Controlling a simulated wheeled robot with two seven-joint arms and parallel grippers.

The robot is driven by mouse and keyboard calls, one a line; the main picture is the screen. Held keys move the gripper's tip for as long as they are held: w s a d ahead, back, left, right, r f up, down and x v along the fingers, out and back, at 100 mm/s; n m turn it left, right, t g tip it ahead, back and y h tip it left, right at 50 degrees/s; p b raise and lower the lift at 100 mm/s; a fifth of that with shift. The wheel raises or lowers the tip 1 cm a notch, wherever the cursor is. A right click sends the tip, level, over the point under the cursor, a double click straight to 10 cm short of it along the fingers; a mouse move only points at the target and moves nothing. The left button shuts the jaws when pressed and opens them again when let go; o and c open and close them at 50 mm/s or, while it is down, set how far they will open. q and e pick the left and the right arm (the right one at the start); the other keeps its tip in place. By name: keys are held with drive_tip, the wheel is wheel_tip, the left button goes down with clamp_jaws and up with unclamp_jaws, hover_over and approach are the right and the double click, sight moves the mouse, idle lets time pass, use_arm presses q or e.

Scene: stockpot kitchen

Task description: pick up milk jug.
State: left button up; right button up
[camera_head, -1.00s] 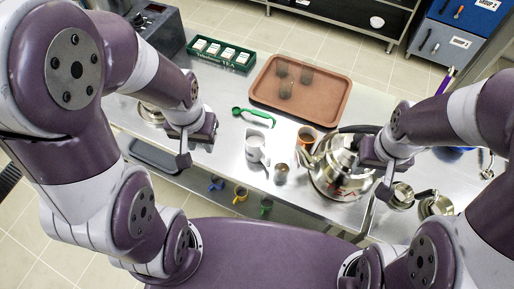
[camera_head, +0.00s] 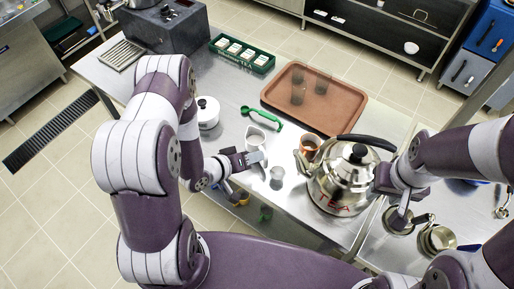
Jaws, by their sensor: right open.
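The milk jug (camera_head: 257,137) appears to be the pale metal pitcher standing upright near the middle of the counter. My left gripper (camera_head: 257,158) is at the jug's near side, low down, and overlaps its lower part in the picture. I cannot tell whether it touches the jug or how far apart its fingers are. My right gripper (camera_head: 389,194) is open, beside the right side of the large steel tea kettle (camera_head: 345,181).
A small metal cup (camera_head: 277,172) and a copper-coloured cup (camera_head: 310,143) stand between jug and kettle. A green spoon-like tool (camera_head: 262,117) lies behind the jug. A white lidded pot (camera_head: 208,112) stands left. A brown tray (camera_head: 345,110) with several dark glasses lies behind.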

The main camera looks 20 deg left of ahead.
use_arm(q)
drive_tip(key=p+x, duration=0.1)
drive_tip(key=x, duration=0.4)
drive_tip(key=shift+w+d+f+p, duration=0.1)
drive_tip(key=shift+w+f+p, duration=0.1)
drive_tip(key=shift+f+p, duration=0.2)
drive_tip(key=shift+w+f, duration=0.1)
drive_tip(key=shift+w, duration=0.05)
drive_tip(key=shift+d, duration=0.15)
drive_tip(key=shift+c, duration=1.2)
clamp_jaws()
